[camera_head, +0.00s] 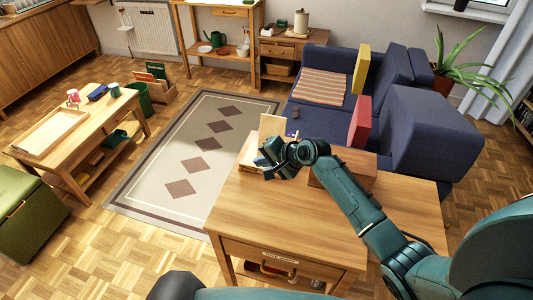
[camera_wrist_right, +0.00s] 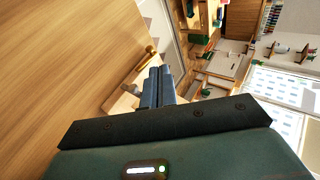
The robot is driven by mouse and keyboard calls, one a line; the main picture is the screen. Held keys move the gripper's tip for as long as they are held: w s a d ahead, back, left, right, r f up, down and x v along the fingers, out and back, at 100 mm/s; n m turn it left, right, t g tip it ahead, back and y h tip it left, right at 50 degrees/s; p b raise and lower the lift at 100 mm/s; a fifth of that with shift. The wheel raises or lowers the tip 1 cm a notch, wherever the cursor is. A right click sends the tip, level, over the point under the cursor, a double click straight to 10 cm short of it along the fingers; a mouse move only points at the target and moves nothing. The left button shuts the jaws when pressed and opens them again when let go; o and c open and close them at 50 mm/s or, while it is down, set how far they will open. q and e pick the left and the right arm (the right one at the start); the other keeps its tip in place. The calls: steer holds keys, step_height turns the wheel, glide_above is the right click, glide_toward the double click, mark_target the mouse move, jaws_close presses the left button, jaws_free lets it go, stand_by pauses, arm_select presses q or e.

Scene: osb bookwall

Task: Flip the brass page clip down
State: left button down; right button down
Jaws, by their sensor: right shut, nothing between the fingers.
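A pale wooden stand (camera_head: 271,126) with an upright back panel stands at the far left corner of the table (camera_head: 285,210). My right gripper (camera_head: 264,168) is in front of it and hides part of it. In the right wrist view, my right gripper (camera_wrist_right: 158,72) has its two blue fingers shut together, with nothing between them. A small brass piece (camera_wrist_right: 151,50), seemingly the page clip, shows just beyond the fingertips, by the edge of the pale stand (camera_wrist_right: 121,103). I cannot tell whether the fingers touch it. My left gripper is not in view.
A wooden box (camera_head: 343,170) sits on the table right of the stand, beside my right forearm. The front of the tabletop is clear. A blue sofa (camera_head: 425,130) stands behind the table. A patterned rug (camera_head: 190,155) lies to the left.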

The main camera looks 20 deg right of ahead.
steer(key=shift+s+d+r, duration=0.15)
steer(key=shift+s+r, duration=0.25)
steer(key=shift+r, duration=0.35)
steer(key=shift+s+d+r, duration=0.15)
steer(key=shift+s+r, duration=0.2)
steer(key=shift+r, duration=0.35)
